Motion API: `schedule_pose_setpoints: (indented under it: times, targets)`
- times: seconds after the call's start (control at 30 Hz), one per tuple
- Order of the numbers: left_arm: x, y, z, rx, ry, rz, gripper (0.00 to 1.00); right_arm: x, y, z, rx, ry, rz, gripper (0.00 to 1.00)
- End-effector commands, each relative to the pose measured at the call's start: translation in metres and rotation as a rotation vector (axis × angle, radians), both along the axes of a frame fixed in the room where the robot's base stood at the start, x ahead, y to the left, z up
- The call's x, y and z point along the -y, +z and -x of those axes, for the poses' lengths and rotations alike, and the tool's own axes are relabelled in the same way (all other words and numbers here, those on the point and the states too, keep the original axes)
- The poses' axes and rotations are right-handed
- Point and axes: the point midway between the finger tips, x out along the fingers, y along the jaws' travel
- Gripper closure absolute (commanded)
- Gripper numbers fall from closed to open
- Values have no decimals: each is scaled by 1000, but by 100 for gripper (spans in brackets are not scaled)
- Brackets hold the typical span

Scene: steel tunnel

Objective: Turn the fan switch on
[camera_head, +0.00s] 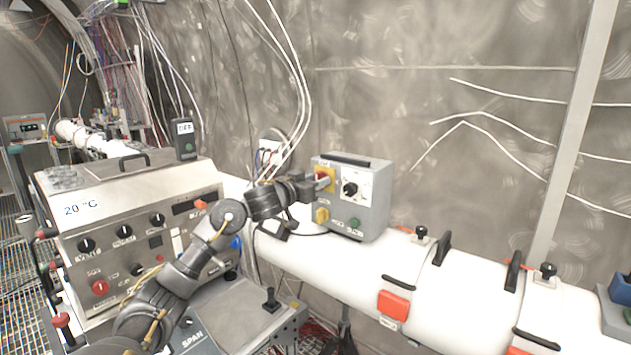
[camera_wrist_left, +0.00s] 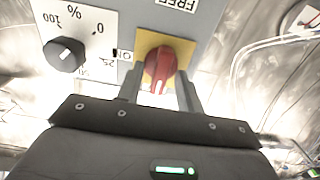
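The grey control box (camera_head: 372,215) sits on the white pipe against the wall. A red rotary switch on a yellow plate (camera_head: 330,174) is at its upper left. In the left wrist view, which shows the box upside down, the red knob (camera_wrist_left: 160,65) lies between my two fingers, with an "ON" label beside the plate. My left gripper (camera_head: 308,186) is at the box front, and its fingers (camera_wrist_left: 160,90) stand apart on either side of the knob. Contact with the knob is unclear. My right gripper is not in view.
The box also carries a black dial (camera_head: 349,189), a yellow knob (camera_head: 322,215) and a green button (camera_head: 354,222). A "20 °C" control cabinet (camera_head: 120,215) stands at left. The white pipe (camera_head: 340,270) with clamps runs below right. Cables hang behind.

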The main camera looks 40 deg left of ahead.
Motion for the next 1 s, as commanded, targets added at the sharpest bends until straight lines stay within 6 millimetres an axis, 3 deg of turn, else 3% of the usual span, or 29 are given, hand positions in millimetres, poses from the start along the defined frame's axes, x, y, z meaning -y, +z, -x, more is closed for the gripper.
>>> schedule_pose_setpoints:
  times: [0.03,0.3,0.67,1.0]
  targets:
    - [0,0,0,0,0,0,66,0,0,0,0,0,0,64]
    - [0,0,0,0,0,0,100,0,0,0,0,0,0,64]
    - [0,0,1,-1,1,-42,100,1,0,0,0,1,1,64]
    - [1,0,1,-5,1,-274,100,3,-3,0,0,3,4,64]
